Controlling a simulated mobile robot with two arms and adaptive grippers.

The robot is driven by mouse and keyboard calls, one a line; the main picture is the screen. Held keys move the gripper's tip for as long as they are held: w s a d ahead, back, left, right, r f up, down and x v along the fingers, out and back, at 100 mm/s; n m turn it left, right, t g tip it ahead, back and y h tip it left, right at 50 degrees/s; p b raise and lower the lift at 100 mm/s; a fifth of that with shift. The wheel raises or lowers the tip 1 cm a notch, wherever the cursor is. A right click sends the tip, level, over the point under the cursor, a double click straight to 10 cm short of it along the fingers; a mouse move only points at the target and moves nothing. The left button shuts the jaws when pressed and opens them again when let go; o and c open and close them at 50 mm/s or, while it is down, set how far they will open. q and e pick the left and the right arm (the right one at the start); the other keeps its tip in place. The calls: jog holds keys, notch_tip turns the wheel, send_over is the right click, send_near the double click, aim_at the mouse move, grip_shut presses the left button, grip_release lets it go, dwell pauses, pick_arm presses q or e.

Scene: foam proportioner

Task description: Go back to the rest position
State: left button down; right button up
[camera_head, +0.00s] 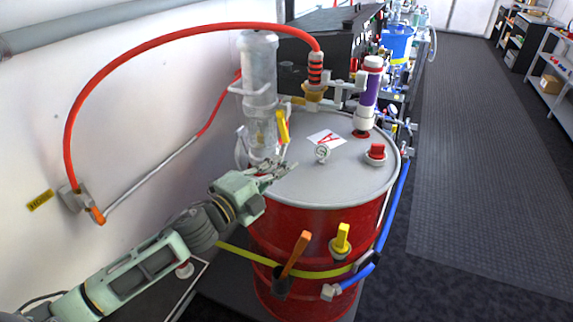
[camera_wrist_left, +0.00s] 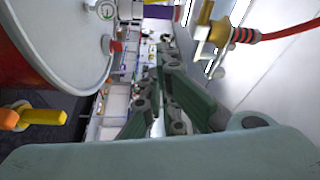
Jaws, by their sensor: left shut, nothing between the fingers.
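My left gripper (camera_head: 276,170) reaches in from the lower left in the head view. It is shut and empty, above the left front edge of the grey lid of a red drum (camera_head: 290,237). Its fingers also show in the left wrist view (camera_wrist_left: 172,95), with the drum (camera_wrist_left: 68,40) on the left there. The clear cylinder (camera_head: 259,80) stands just behind the gripper, and I cannot tell whether they touch. My right gripper is not in view.
A red hose (camera_head: 150,42) arches from the wall to the drum top. Orange (camera_head: 296,254) and yellow (camera_head: 341,238) handles stick out at the drum's front. A blue hose (camera_head: 393,215) runs down its right side. The dark floor (camera_head: 480,150) to the right is clear.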

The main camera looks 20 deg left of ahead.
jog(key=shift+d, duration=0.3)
